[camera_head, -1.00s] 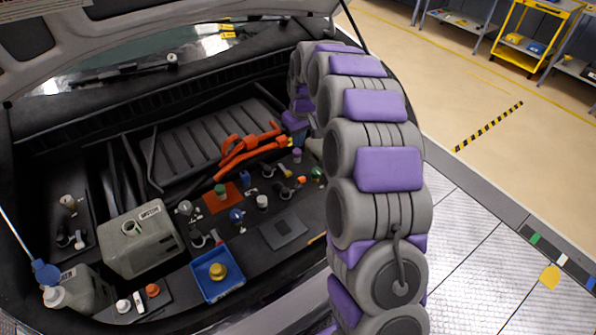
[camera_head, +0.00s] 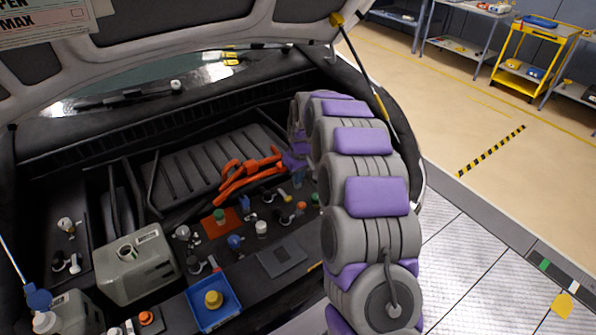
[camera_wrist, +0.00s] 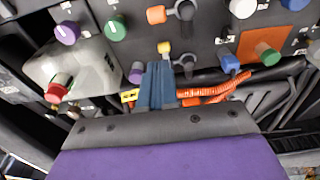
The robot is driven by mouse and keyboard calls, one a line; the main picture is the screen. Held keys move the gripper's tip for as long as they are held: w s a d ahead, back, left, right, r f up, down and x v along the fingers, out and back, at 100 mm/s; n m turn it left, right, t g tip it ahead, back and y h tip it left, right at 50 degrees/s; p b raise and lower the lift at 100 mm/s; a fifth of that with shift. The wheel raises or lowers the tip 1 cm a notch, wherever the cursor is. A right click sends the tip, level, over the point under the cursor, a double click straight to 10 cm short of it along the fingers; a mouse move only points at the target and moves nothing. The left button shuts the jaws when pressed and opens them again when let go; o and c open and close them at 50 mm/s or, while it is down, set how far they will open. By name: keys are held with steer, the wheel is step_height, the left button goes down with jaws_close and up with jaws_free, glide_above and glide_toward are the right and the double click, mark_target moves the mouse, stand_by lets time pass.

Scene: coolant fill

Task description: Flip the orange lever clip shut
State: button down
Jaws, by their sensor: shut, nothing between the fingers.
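An orange lever clip (camera_wrist: 156,14) with a dark lever arm shows at the top middle of the wrist view. In the head view its small orange part (camera_head: 301,206) lies on the dark panel just left of my arm. My gripper (camera_wrist: 158,72) has its blue fingers together and empty, apart from the orange clip. A yellow-tabbed clip (camera_wrist: 164,46) with a dark lever lies between the fingertips and the orange clip in the wrist picture. My gripper (camera_head: 298,180) is small and partly hidden in the head view. I cannot tell the orange lever's exact angle.
Purple (camera_wrist: 137,70), green (camera_wrist: 115,27) and red (camera_wrist: 60,85) caps surround the fingers. Orange hoses (camera_head: 250,174) lie left of the gripper. A blue tray (camera_head: 214,300) and grey tank (camera_head: 135,262) stand nearer. The raised hood (camera_head: 200,35) hangs above.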

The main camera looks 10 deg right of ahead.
mark_target(300, 208)
steer(key=f, duration=0.2)
steer(key=f+b, duration=0.1)
steer(key=f, duration=0.3)
steer(key=shift+s+a, duration=0.25)
steer(key=shift+s, duration=0.15)
steer(key=shift+s+d+f+b, duration=0.15)
steer(key=shift+s+f+b, duration=0.25)
steer(key=shift+s+f, duration=0.05)
steer(key=shift+d, duration=0.2)
steer(key=shift+s+f, duration=0.1)
steer(key=shift+s, duration=0.05)
